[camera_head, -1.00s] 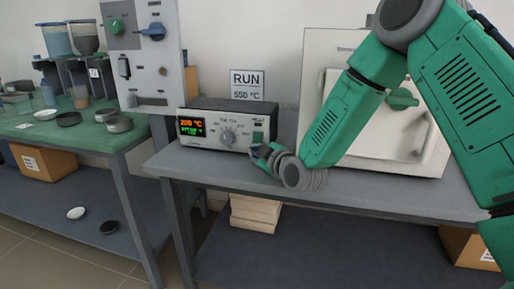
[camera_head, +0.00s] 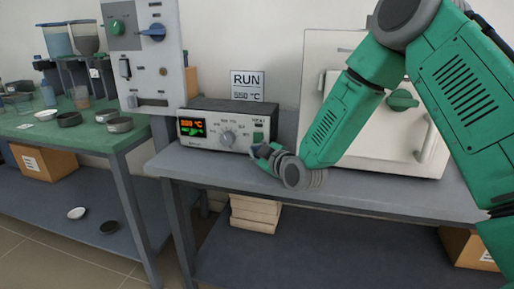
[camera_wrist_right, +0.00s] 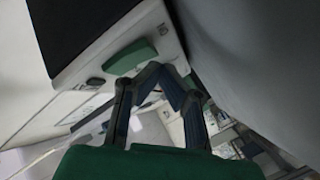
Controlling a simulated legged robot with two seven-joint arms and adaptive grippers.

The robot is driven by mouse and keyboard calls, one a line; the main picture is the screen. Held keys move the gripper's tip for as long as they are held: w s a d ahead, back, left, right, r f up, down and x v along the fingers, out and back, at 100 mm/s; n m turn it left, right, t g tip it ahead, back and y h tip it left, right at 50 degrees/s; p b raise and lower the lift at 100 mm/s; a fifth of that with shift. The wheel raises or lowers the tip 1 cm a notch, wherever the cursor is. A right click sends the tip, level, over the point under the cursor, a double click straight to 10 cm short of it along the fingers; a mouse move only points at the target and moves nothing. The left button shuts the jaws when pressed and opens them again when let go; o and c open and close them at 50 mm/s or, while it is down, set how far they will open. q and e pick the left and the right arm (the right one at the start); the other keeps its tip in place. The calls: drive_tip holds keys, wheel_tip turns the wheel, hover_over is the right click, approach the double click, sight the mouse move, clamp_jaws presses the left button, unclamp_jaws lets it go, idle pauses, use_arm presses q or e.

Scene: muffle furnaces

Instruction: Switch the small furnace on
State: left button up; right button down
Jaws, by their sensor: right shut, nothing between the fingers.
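The control box (camera_head: 205,146) is a grey-topped unit with a pale front on the bench. Its lit display (camera_head: 191,127) shows an orange temperature reading above green marks. A round grey dial (camera_head: 228,137) sits mid-panel, and a green switch (camera_head: 258,137) is at its right end. The white furnace (camera_head: 318,80) stands behind my arm and is partly hidden. My right gripper (camera_head: 258,151) is shut and empty, just below and in front of the green switch. In the wrist view its fingertips (camera_wrist_right: 165,70) meet beside the green switch (camera_wrist_right: 131,58); I cannot tell whether they touch it.
A sign (camera_head: 247,84) reading RUN 550 °C is on the wall behind the box. A grey upright panel (camera_head: 145,80) with knobs stands left of it. The green-topped table (camera_head: 90,138) is at the left. The grey bench (camera_head: 215,172) is bare before the box.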

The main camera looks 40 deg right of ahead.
drive_tip(key=shift+w+d, duration=0.35)
idle(0.7)
idle(0.4)
drive_tip(key=shift+s+a+r+p, duration=0.1)
drive_tip(key=shift+s+a+p, duration=0.2)
drive_tip(key=shift+s+a, duration=0.25)
drive_tip(key=shift+a, duration=0.15)
drive_tip(key=shift+s+a, duration=0.2)
drive_tip(key=shift+s+a+r+p, duration=0.2)
drive_tip(key=shift+s+a+p, duration=0.05)
drive_tip(key=shift+s+a, duration=0.5)
drive_tip(key=shift+s+a+r+p, duration=0.15)
drive_tip(key=shift+s+a+p, duration=0.1)
drive_tip(key=shift+s+a, duration=0.5)
drive_tip(key=shift+w+a, duration=0.1)
